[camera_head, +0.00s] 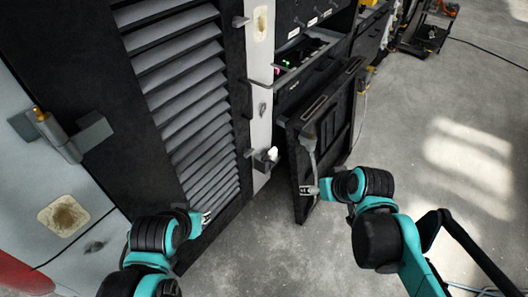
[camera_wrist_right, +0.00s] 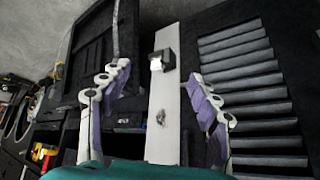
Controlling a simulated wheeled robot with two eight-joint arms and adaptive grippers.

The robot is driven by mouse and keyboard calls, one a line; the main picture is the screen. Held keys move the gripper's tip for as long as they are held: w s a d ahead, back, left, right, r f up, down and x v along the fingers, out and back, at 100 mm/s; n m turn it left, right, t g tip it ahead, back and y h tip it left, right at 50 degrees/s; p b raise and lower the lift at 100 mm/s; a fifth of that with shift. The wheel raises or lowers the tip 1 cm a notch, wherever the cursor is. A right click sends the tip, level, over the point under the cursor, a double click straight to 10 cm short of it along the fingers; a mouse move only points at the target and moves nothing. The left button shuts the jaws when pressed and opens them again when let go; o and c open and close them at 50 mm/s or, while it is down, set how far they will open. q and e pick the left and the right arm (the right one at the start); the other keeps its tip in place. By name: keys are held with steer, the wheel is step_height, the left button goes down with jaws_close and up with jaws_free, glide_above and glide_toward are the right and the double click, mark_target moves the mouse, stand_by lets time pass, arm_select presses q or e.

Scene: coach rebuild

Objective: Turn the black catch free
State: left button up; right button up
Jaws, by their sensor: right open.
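A black catch (camera_head: 265,163) with a white block on it sits low on the pale upright strip (camera_head: 260,130), between the louvred panel and the swung-out black door. It also shows in the right wrist view (camera_wrist_right: 165,60), at the upper middle, between my spread fingers in the picture. My right gripper (camera_head: 310,190) is by the lower part of the black door (camera_head: 340,125); its fingers are apart and empty in the wrist view (camera_wrist_right: 158,70). I see no contact with the catch. My left gripper (camera_head: 206,217) is low by the louvred panel; its jaws are too small to read.
The louvred panel (camera_head: 185,100) fills the left, with a metal hinge-like fitting (camera_head: 50,135) beside it. An open compartment (camera_head: 300,55) lies above the black door. Grey floor (camera_head: 440,120) is clear at right, with equipment (camera_head: 425,35) farther back.

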mark_target(265, 155)
steer(key=w+a+f+n+y+p, duration=0.1)
steer(key=w+a+f+n+y, duration=0.15)
steer(key=w, duration=0.75)
steer(key=w+a+f+n+y, duration=0.2)
steer(key=w+a+f, duration=0.1)
steer(key=w, duration=0.7)
steer(key=w+a+f+n+y, duration=0.1)
steer(key=w+a+f+n, duration=0.1)
steer(key=w+f, duration=0.2)
steer(key=w+a+f+n+y+b, duration=0.1)
steer(key=w+a+f+y, duration=0.1)
steer(key=f, duration=0.6)
steer(key=w+a+f+n+y, duration=0.2)
steer(key=w+a+f, duration=0.1)
steer(key=w+f, duration=0.2)
steer(key=shift+w+a+f+n, duration=0.25)
steer(key=shift+w+f+n, duration=0.1)
steer(key=shift+w+f, duration=0.1)
steer(key=shift+w+a+b, duration=0.25)
steer(key=shift+a+b, duration=0.05)
steer(key=shift+a, duration=0.1)
steer(key=c, duration=1.2)
